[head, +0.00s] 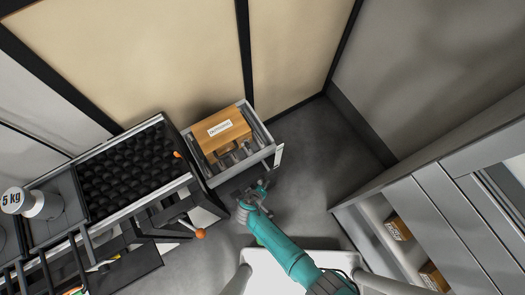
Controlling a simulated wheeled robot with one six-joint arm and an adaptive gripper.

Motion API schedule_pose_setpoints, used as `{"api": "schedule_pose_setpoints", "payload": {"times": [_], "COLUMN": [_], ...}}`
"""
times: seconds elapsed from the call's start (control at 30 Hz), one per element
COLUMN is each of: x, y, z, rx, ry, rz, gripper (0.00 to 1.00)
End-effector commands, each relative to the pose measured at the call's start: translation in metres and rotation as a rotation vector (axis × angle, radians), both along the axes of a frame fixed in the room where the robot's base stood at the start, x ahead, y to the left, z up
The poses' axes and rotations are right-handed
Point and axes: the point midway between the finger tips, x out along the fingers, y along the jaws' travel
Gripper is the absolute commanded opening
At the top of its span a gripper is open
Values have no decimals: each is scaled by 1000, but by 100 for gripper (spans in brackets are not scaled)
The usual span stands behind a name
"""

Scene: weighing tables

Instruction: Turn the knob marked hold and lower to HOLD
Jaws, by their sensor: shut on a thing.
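My gripper (258,187) is at the end of my teal arm, low in front of the metal unit that bears a wooden box. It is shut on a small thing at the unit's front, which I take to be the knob. The fingers and the dark surroundings hide the knob, so its marking and the way it points cannot be read.
The wooden box (221,130) with a white label sits in a metal tray (272,150). To the left are a black roller table (188,181), a lever with an orange ball (200,233) and a white 5 kg weight (40,205). Shelves with boxes (398,229) stand right. Grey floor (335,150) is clear.

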Motion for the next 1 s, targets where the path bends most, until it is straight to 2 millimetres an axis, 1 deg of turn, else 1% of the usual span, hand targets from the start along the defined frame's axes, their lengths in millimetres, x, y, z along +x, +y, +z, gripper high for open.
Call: {"api": "schedule_pose_setpoints", "payload": {"times": [0.2, 0.4, 0.93, 0.97, 1.0], "x": [-1, -2, -2, -2, -2], "y": [2, 1, 0, 0, 0], "z": [-2, -2, -3, -3, -3], "rx": [-102, -156, -176, -176, -176], "ry": [-66, -102, -113, -113, -113], "rz": [2, 0, -2, -2, -2], "gripper": [4, 4, 4, 41, 51]}}
